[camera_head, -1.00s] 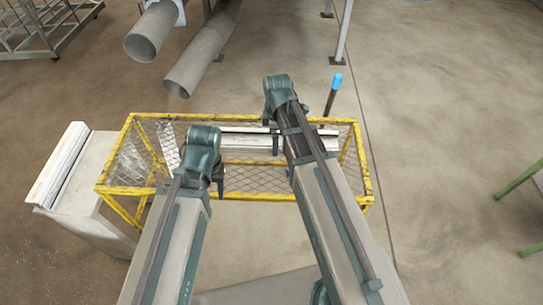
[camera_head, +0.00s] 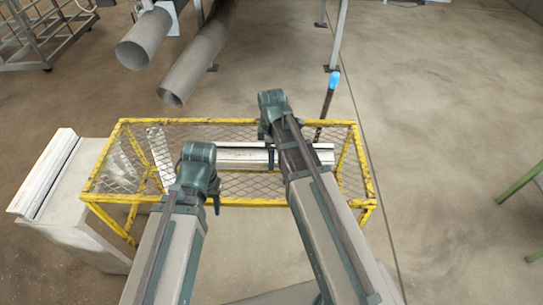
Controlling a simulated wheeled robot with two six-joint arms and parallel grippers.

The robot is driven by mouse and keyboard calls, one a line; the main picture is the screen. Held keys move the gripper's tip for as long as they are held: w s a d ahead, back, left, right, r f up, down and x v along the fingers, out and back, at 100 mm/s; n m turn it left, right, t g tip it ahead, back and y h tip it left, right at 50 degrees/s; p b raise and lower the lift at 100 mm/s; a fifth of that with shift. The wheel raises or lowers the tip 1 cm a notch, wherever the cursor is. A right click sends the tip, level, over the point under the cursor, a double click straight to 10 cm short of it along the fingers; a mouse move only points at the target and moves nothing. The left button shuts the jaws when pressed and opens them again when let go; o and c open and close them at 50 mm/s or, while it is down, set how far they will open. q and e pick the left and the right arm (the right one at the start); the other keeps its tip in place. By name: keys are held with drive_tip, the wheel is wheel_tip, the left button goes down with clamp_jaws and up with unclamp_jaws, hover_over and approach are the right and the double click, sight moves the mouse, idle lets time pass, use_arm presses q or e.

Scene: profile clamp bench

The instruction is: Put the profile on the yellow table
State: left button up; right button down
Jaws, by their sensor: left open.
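A long, pale metal profile (camera_head: 240,155) lies crosswise within the outline of the yellow table (camera_head: 240,122), a yellow frame with wire mesh. I cannot tell whether the profile rests on the mesh or hangs just above it. My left gripper (camera_head: 211,197) is open, at the near side of the profile's left part. My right gripper (camera_head: 271,153) is at the profile's middle; its fingers are mostly hidden by its own arm, so its grip does not show. The profile's left end is partly hidden behind my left wrist.
A pale block (camera_head: 75,205) at the left carries another long white piece (camera_head: 45,172). A dark post with a blue top (camera_head: 334,80) stands behind the table's right end. Grey pipes (camera_head: 195,60) lie beyond. Floor at right is open, except for green legs (camera_head: 520,185).

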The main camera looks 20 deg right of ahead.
drive_tip(key=shift+f, duration=0.2)
unclamp_jaws()
drive_tip(key=shift+r, duration=0.15)
wheel_tip(320, 180, up, 12)
drive_tip(key=p, duration=1.2)
drive_tip(key=s+a+m+h, duration=0.1)
drive_tip(key=s+a+m, duration=0.9)
drive_tip(key=s, duration=0.4)
drive_tip(key=shift+s+a+r+m, duration=0.15)
drive_tip(key=shift+a+m, duration=0.1)
drive_tip(key=shift+m, duration=0.25)
